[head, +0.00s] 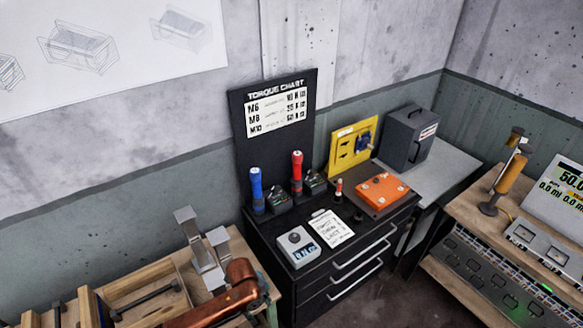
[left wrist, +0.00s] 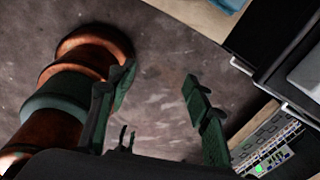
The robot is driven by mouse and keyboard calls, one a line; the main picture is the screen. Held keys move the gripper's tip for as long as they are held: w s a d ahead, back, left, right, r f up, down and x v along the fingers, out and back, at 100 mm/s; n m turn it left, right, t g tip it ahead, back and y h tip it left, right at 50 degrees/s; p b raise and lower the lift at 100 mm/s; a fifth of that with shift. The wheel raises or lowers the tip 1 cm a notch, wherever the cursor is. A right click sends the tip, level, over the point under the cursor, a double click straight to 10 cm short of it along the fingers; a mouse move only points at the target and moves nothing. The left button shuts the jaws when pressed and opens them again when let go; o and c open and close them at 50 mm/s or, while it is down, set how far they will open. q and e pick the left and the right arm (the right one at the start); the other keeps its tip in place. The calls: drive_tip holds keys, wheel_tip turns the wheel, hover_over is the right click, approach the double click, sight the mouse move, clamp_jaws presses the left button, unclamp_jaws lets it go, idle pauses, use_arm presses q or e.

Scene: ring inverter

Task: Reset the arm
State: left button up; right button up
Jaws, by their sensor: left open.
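My left arm is the copper-coloured limb at the bottom of the head view. Its dark green left gripper (head: 266,292) hangs at the arm's end, in front of the black drawer cabinet and beside the wooden bench; its fingers are small and partly hidden there. In the left wrist view the left gripper (left wrist: 158,92) has its two fingers wide apart with nothing between them, above the grey floor (left wrist: 160,65). A copper limb with a green band, part of my own body, fills the left of that view. My right gripper is not in view.
The black drawer cabinet (head: 345,270) carries a blue-handled tool (head: 256,188), a red-handled tool (head: 297,172), a grey meter (head: 299,246) and an orange box (head: 382,190). A wooden bench (head: 155,272) stands at left, another workbench (head: 445,205) at right. Floor between is clear.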

use_arm(q)
drive_tip(key=s+d+n+h, duration=0.2)
drive_tip(key=s+n, duration=0.2)
drive_tip(key=n, duration=0.1)
drive_tip(key=s+a+n+t+y, duration=0.2)
drive_tip(key=s+a+n, duration=0.7)
drive_tip(key=a+n, duration=0.3)
drive_tip(key=s+a+n+t+y, duration=0.1)
drive_tip(key=s+a+n+y, duration=0.1)
drive_tip(key=s+a+n, duration=1)
wheel_tip(320, 180, down, 30)
drive_tip(key=w+m+g+b, duration=0.1)
drive_tip(key=w+m+b, duration=0.1)
drive_tip(key=m+b, duration=0.15)
drive_tip(key=s+f+g+b, duration=0.1)
drive_tip(key=s+f+b, duration=0.4)
drive_tip(key=s+f, duration=1.5)
wheel_tip(320, 180, down, 4)
drive_tip(key=shift+a+f, duration=0.1)
drive_tip(key=shift+a, duration=0.1)
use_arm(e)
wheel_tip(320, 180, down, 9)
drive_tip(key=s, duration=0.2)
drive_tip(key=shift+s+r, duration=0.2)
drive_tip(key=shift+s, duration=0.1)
